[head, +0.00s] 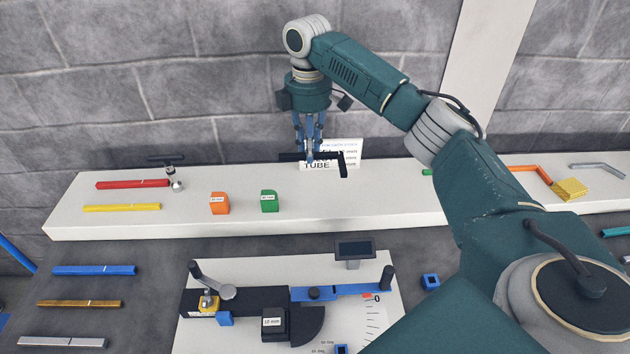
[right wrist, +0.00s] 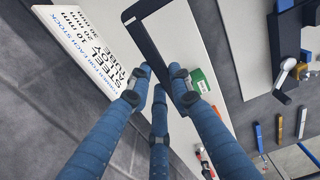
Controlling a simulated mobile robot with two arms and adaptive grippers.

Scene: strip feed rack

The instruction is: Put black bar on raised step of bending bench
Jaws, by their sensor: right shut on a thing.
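The black bar (head: 343,168) has a bent, L-like shape. My right gripper (head: 310,157) is shut on it above the raised step (head: 400,205), the long pale ledge at the back of the bending bench (head: 195,335). The bar is in front of a white sign; whether it touches the step is hard to tell. In the right wrist view the bar (right wrist: 152,48) runs between the fingers of the right gripper (right wrist: 162,80), with its bent end toward the top. My left gripper is not in view.
On the step, a red bar (head: 130,184), a yellow bar (head: 120,208), an orange block (head: 219,204) and a green block (head: 269,201) lie left of the gripper. The sign (head: 350,148) stands close behind. A bending fixture (head: 275,300) is in front.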

